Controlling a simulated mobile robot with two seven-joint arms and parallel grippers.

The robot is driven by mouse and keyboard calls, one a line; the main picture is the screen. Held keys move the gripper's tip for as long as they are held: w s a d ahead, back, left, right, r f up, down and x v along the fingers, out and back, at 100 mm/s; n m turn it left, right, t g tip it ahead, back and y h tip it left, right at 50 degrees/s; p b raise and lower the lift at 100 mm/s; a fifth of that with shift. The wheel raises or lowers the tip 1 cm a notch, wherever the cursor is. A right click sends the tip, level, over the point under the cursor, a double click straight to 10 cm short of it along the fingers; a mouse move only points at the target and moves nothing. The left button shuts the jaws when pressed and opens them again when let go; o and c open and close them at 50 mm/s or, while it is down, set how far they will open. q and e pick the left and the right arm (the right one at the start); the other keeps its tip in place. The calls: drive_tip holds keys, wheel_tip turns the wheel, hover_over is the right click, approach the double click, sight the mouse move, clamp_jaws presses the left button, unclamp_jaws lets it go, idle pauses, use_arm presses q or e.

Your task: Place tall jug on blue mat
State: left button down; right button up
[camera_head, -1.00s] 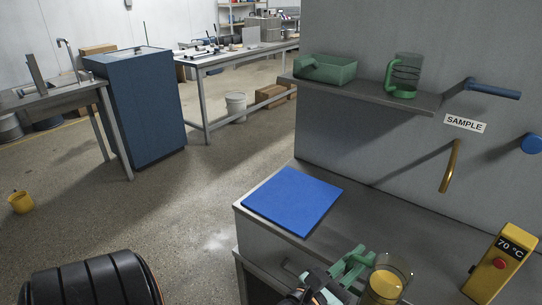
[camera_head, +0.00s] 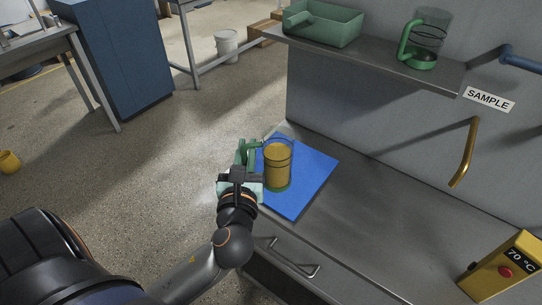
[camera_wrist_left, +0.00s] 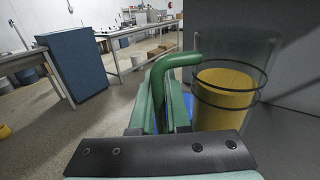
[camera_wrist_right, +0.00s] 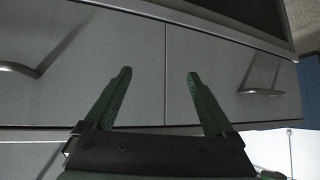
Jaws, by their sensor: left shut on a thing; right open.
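The tall jug (camera_head: 278,165) is clear with a green handle and base and holds yellow liquid. It is upright over the blue mat (camera_head: 318,170), toward the mat's left side; I cannot tell whether its base touches the mat. My left gripper (camera_head: 246,158) is shut on the jug's green handle, at the jug's left. In the left wrist view, the jug (camera_wrist_left: 228,95) stands right of the fingers, with its handle (camera_wrist_left: 172,65) between them. My right gripper (camera_wrist_right: 158,95) is open and empty in the right wrist view, facing grey drawer fronts. It is not in the head view.
A shelf (camera_head: 385,62) above the counter holds a green bin (camera_head: 325,25) and another jug with a green handle (camera_head: 428,42). A brass tap (camera_head: 465,155) juts from the wall. A yellow temperature box (camera_head: 503,265) is at the right. The counter between (camera_head: 390,220) is clear.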

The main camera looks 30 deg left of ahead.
use_arm(q)
drive_tip(key=w+a+f+b, duration=0.1)
drive_tip(key=w+a+f, duration=0.1)
drive_tip(key=w+f, duration=0.1)
drive_tip(key=w+a+f+b, duration=0.1)
drive_tip(key=w+a+f, duration=0.1)
drive_tip(key=w+f, duration=0.2)
drive_tip(key=w+a+f+b, duration=0.2)
drive_tip(key=w+f, duration=0.2)
drive_tip(key=f, duration=0.1)
drive_tip(key=shift+w+a+f, duration=0.1)
drive_tip(key=shift+f, duration=0.1)
drive_tip(key=shift+f, duration=0.1)
drive_tip(key=shift+f, duration=0.15)
drive_tip(key=c, duration=0.9)
unclamp_jaws()
